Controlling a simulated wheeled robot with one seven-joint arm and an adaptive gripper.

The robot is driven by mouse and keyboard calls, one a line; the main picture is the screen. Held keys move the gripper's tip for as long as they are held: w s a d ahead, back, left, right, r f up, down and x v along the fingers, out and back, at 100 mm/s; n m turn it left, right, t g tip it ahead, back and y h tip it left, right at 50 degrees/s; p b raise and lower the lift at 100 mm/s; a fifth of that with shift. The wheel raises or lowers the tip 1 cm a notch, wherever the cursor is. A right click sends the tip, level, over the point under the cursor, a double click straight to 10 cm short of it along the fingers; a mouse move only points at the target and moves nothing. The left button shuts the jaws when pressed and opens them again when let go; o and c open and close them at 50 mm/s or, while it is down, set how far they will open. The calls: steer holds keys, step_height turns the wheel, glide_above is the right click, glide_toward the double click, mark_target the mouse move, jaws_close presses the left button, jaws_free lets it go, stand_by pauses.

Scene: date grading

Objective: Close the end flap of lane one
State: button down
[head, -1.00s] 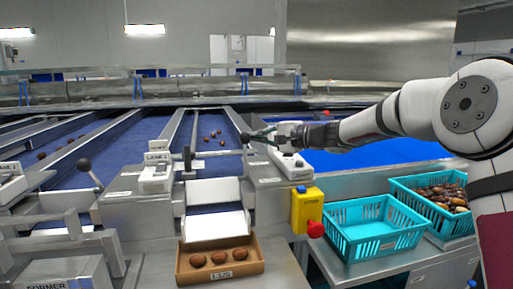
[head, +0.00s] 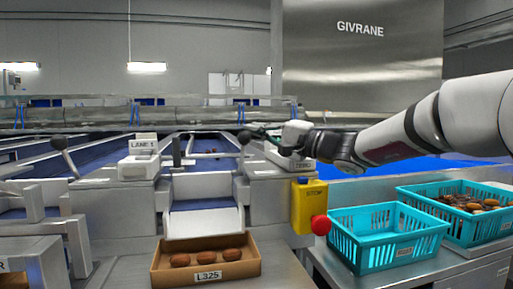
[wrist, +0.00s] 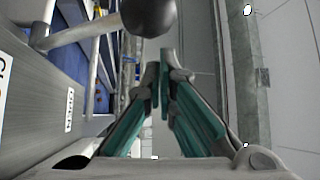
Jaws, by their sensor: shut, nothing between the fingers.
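The lane one end flap (head: 203,222) is a pale plate sloping down from the chute mouth towards a cardboard box. The LANE 1 label (head: 144,144) stands on a white unit left of this chute. A lever with a dark ball knob (head: 244,137) stands at the chute's right side. The knob also shows large at the top of the wrist view (wrist: 148,16). My gripper (head: 258,135) is just right of the knob; contact cannot be told. In the wrist view, its teal-sided fingers (wrist: 163,75) are together and empty, just below the knob.
The cardboard box (head: 208,277) labelled L325 holds three dates below the flap. A yellow stop box with a red button (head: 320,225) is to the right. Two turquoise crates (head: 385,250) stand beyond it, the farther one holding dates. Another ball-knob lever (head: 58,142) is at left.

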steer(key=shift+s+d+f+b, duration=0.1)
steer(key=shift+s+f+b, duration=0.15)
steer(key=shift+b, duration=0.25)
steer(key=b, duration=0.1)
steer(key=s+b, duration=0.1)
steer(key=shift+d+f+b, duration=0.15)
steer(key=shift+d+b, duration=0.05)
steer(key=shift+b, duration=0.2)
steer(key=shift+s+b, duration=0.2)
steer(key=shift+b, duration=0.3)
steer(key=shift+d, duration=0.15)
